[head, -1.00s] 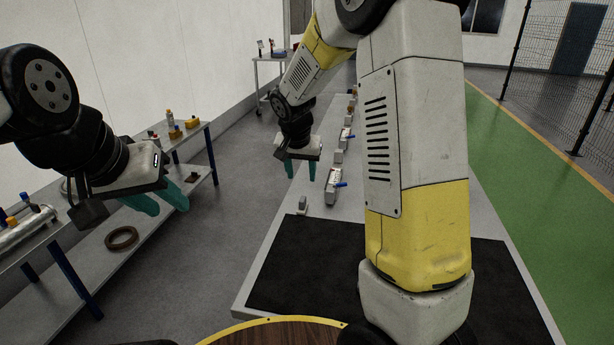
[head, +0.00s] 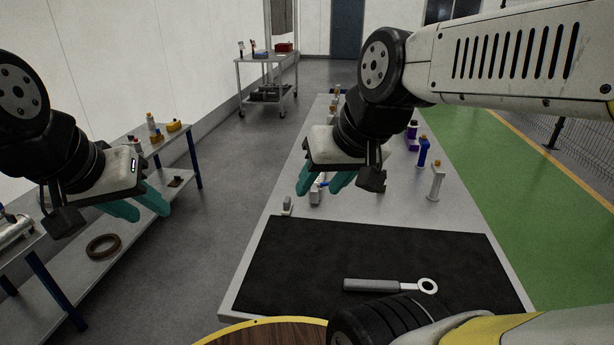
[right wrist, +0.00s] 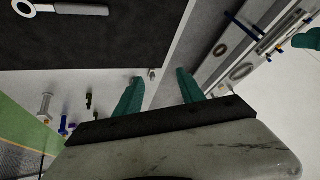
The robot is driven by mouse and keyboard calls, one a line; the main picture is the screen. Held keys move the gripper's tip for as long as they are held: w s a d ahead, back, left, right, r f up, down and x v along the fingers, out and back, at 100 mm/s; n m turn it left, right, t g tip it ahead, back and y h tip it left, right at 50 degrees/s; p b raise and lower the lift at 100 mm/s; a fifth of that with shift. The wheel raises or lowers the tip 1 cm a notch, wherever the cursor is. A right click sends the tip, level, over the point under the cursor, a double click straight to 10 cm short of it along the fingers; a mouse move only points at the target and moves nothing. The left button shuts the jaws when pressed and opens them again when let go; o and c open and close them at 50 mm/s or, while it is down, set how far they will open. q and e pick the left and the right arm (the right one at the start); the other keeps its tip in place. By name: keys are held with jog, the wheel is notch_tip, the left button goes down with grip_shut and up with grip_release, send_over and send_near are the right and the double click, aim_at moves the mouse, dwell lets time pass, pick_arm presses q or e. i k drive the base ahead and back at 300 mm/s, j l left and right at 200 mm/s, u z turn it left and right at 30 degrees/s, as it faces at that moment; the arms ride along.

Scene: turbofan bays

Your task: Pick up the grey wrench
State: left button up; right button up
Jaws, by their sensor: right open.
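A grey wrench (head: 385,286) with a pale ring end lies on the black mat (head: 300,262) near the front of the table. In the right wrist view the wrench (right wrist: 68,9) shows at the top left, partly cut off by the frame edge. My right gripper (head: 322,186) is open and empty over the table, beyond the mat and up and left of the wrench. Its teal fingers also show in the right wrist view (right wrist: 160,85). My left gripper (head: 140,212) is at the left, away from the wrench, near a side bench. Its teal fingers look apart with nothing between them.
Several bottles and fittings stand on the table beyond the mat, including a blue one (head: 423,152) and a white one (head: 437,182). A side bench (head: 165,150) stands left with a dark ring (head: 103,246) on its lower shelf. A trolley (head: 266,62) stands far back.

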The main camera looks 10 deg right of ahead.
aim_at(349, 285)
jog(key=z, duration=1.45)
jog(key=k+j, duration=0.25)
jog(key=j, duration=0.15)
jog(key=k+j, duration=0.25)
jog(key=j, duration=0.15)
